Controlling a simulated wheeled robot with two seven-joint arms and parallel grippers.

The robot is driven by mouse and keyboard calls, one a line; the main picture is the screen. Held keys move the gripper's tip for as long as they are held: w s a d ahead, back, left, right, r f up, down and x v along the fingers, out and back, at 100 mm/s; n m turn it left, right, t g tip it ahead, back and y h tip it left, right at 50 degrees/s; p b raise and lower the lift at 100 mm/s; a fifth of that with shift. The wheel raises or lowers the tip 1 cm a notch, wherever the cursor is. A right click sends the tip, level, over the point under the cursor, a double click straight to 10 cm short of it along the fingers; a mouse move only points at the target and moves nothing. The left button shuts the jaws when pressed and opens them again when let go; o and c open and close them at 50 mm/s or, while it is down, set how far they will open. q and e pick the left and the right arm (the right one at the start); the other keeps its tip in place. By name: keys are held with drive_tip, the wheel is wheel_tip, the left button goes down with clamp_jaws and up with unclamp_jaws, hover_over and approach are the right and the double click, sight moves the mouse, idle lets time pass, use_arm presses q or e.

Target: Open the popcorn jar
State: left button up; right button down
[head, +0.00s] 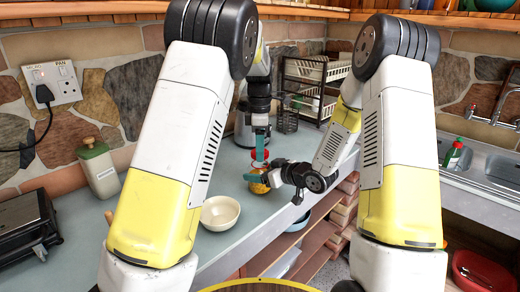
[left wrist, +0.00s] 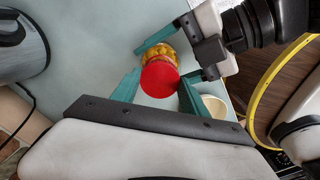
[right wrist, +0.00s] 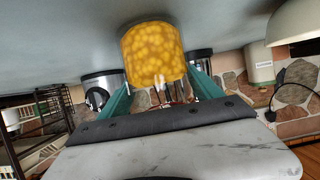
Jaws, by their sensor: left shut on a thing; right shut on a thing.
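The popcorn jar (head: 258,187) stands upright near the counter's front edge, full of yellow kernels. Its body also shows in the left wrist view (left wrist: 153,55) and the right wrist view (right wrist: 153,55). A round red lid (left wrist: 160,79) is at its top. My left gripper (left wrist: 158,90) comes from above with its teal fingers shut on the lid. My right gripper (head: 256,177) comes from the right with its fingers shut around the jar's body.
A cream bowl (head: 220,213) stands left of the jar, near the front edge. A black toaster-like appliance (head: 28,228) and a white canister (head: 98,168) are further left. A dark dish rack (head: 312,88) is behind, and a sink (head: 488,165) is at right.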

use_arm(q)
drive_tip(key=shift+r, duration=2)
use_arm(e)
unclamp_jaws()
